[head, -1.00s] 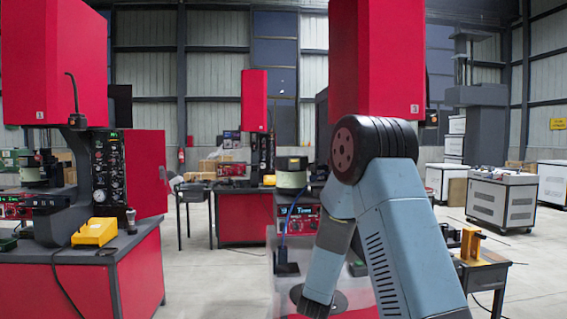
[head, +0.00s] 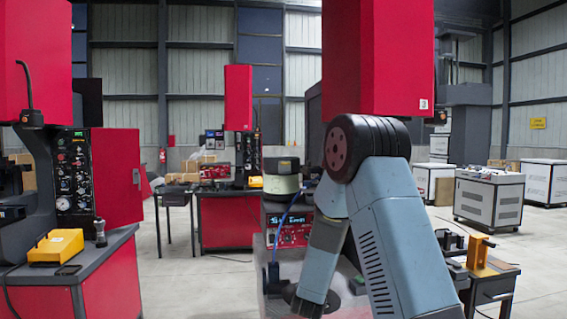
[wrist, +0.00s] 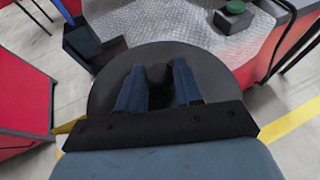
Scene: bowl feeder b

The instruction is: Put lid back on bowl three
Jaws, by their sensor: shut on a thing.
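A round dark lid (wrist: 215,75) with a dark knob (wrist: 158,74) fills the middle of the wrist view. My gripper (wrist: 158,80) is shut on the knob, one finger at each side. In the head view my gripper (head: 308,298) points down at the bottom, and part of the lid's dark rim (head: 333,304) shows around it. The fingertips are hidden there. A pale green, round bowl-like unit (head: 282,184) with a dark top stands beyond the arm. I cannot tell which bowl is bowl three.
A red bench (head: 110,275) at the left carries a yellow box (head: 56,246) and a gauge panel. Another red bench (head: 230,222) stands farther back. A small dark table (head: 490,275) with a yellow bracket is at the right. Grey floor lies open between the benches.

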